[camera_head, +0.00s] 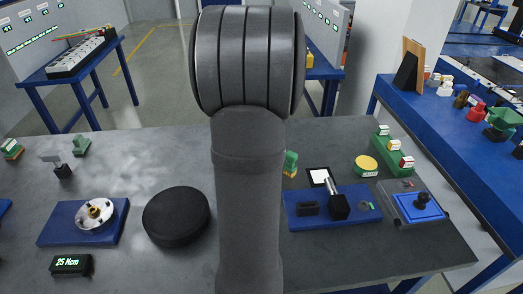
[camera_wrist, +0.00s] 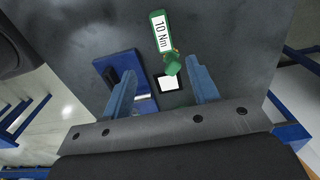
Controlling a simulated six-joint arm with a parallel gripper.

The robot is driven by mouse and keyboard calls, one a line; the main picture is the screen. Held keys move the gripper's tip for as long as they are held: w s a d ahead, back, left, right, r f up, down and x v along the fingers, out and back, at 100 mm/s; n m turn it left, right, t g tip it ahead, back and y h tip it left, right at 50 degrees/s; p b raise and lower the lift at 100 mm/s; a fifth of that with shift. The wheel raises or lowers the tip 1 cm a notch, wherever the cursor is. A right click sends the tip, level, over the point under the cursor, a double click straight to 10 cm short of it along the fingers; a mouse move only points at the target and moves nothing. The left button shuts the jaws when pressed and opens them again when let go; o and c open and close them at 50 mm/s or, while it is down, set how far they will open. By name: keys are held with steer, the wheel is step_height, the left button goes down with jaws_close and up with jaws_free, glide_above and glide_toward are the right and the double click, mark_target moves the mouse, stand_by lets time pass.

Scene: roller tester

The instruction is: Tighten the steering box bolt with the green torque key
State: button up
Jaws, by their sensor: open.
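In the wrist view, my gripper (camera_wrist: 161,68) is open, with its two blue fingers apart. A green key (camera_wrist: 172,64) with a white "10 Nm" label (camera_wrist: 160,32) shows between and beyond the fingertips; I cannot tell how far below them it is. In the head view, a green piece (camera_head: 291,160) shows just right of my arm, which hides part of that area and my gripper. A blue plate (camera_head: 52,233) at left carries a metal disc with a brass centre (camera_head: 96,211). Another blue plate (camera_head: 353,217) at right carries black blocks and a lever (camera_head: 338,203). I cannot tell which is the steering box.
A "25 Nm" display (camera_head: 71,265) stands front left. A black round pad (camera_head: 176,216) lies left of my arm. A white square (camera_head: 320,176), yellow disc (camera_head: 365,165), green rack (camera_head: 393,155) and grey tray (camera_head: 392,203) are at right.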

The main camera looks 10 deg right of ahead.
steer(key=f, duration=1.7)
steer(key=shift+w+f, duration=0.25)
steer(key=shift+c, duration=0.4)
jaws_close()
